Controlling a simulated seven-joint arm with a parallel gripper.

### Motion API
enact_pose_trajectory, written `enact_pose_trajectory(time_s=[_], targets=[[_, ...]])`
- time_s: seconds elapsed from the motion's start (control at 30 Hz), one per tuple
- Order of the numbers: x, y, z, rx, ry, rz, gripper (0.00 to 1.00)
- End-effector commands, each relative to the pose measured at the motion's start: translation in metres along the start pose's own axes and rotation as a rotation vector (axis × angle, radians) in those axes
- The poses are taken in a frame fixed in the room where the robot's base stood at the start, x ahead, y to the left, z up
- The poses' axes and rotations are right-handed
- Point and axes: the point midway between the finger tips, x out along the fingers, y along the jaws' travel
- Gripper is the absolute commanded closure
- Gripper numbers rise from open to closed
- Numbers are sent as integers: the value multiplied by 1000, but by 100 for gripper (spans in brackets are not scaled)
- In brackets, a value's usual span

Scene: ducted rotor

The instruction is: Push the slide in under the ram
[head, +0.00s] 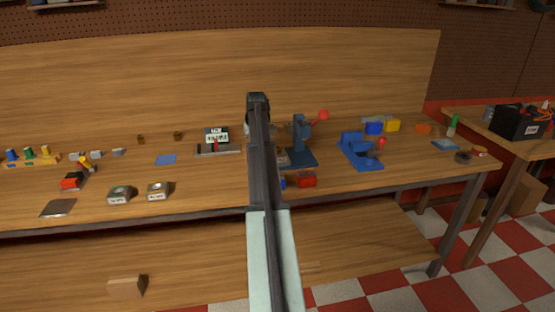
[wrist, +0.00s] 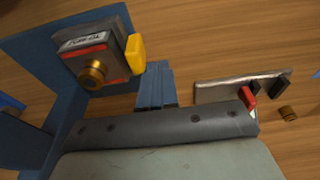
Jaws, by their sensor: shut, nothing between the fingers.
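A blue press (head: 299,140) with a red-ball lever stands on the bench, just right of my arm. A grey slide (wrist: 92,55) with a white label, a red stripe and a brass knob (wrist: 92,74) lies at the press's blue base (wrist: 30,65) in the wrist view. A yellow piece (wrist: 135,54) sits at its right edge. My gripper (wrist: 154,72) is shut and empty, its fingertips just right of and below the yellow piece; I cannot tell if they touch. In the head view my arm hides the gripper. The ram's underside is not clearly visible.
A metal strip (wrist: 225,90) with a red lever and black blocks lies right of the fingers in the wrist view. In the head view a red block (head: 306,180) stands in front of the press and a blue fixture (head: 358,152) to its right.

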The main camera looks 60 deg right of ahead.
Motion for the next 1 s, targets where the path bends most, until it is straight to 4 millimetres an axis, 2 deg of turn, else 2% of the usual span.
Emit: enact_pose_trajectory(time_s=[1.0], targets=[[40,0,8,0,0,0,100]])
